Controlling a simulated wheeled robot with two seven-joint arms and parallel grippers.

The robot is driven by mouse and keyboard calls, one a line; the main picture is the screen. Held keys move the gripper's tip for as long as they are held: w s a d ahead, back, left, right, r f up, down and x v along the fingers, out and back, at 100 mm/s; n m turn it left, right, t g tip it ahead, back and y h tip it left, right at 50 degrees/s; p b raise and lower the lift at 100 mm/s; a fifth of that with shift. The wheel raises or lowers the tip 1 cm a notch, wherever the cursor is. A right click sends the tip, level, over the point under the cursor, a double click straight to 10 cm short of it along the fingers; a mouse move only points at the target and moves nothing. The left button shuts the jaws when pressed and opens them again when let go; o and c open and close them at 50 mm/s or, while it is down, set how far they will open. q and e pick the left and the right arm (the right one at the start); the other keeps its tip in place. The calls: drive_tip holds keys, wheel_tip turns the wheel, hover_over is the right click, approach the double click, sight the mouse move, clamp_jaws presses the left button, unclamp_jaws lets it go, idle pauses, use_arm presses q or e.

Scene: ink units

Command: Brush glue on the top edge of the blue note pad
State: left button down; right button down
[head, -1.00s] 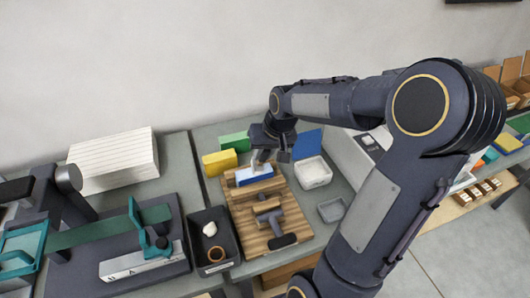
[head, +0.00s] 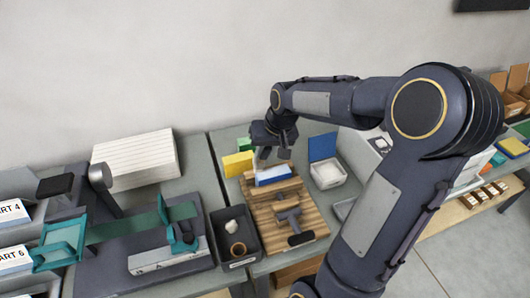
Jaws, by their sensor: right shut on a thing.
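The blue note pad (head: 275,177) lies at the far end of the wooden board (head: 256,216), with a pale top face and a blue front side. My right gripper (head: 264,160) points down over the pad's far left part. It is shut on a small, pale thing, likely the glue brush, which is mostly hidden by the fingers. I cannot tell whether its tip touches the pad, and no glue can be made out. My left gripper is not in view.
On the board lie a grey-headed tool (head: 288,216) and a black-ended one (head: 301,239). A yellow block (head: 237,164) stands behind left. A black bin (head: 225,257) is at left, beside a teal-armed device (head: 182,238).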

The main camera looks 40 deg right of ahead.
drive_tip(key=shift+w+a+r+p, duration=0.1)
drive_tip(key=shift+a+r+p, duration=0.1)
drive_tip(key=shift+r+p, duration=1.35)
drive_tip(key=shift+r, duration=0.75)
drive_tip(key=shift+f, duration=0.15)
drive_tip(key=shift+f+b, duration=0.45)
drive_tip(key=shift+b, duration=0.1)
